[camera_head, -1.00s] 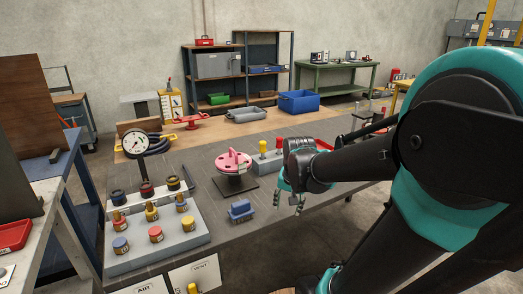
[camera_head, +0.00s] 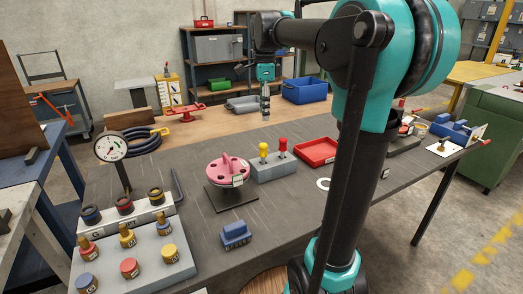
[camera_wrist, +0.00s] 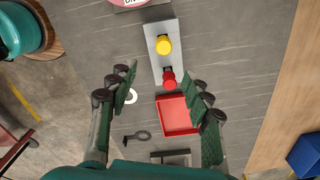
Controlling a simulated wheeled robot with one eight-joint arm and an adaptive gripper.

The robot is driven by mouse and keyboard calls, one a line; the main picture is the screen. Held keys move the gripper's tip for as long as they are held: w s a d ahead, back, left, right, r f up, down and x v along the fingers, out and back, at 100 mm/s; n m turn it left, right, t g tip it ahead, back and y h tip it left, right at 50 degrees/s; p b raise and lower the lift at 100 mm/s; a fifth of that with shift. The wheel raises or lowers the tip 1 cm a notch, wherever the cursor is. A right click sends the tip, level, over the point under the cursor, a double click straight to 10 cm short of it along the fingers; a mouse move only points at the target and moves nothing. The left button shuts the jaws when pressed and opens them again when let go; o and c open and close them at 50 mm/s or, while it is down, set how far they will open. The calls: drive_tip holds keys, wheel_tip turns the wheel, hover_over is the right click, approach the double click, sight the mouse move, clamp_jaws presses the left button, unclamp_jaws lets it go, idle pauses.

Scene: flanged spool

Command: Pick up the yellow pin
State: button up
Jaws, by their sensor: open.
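The yellow pin (camera_head: 263,150) stands upright in a grey block (camera_head: 273,172), to the left of a red pin (camera_head: 283,146) in the same block. In the wrist view the yellow pin (camera_wrist: 164,45) shows from above, with the red pin (camera_wrist: 169,78) nearer my fingers. My gripper (camera_head: 266,108) points down, raised above the table behind the block in the head view. In the wrist view my gripper (camera_wrist: 162,92) is open and empty, its two green fingers spread wide. The yellow pin is beyond the fingertips, touched by neither.
A red tray (camera_head: 317,152) lies right of the block. A pink flanged spool (camera_head: 229,168) on a dark plate stands left of it. A blue block (camera_head: 235,235) is in front. A ring (camera_wrist: 131,96) and a dark key-shaped tool (camera_wrist: 137,138) lie near my fingers in the wrist view.

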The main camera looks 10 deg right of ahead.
approach(263, 152)
drive_tip(key=f, duration=0.5)
drive_tip(key=shift+w+d+f, duration=0.25)
drive_tip(key=shift+w, duration=0.15)
drive_tip(key=shift+w+a+f, duration=0.1)
drive_tip(key=shift+w+f, duration=0.1)
drive_tip(key=shift+f, duration=1.15)
drive_tip(key=shift+w+f, duration=0.15)
drive_tip(key=shift+f, duration=1.2)
clamp_jaws()
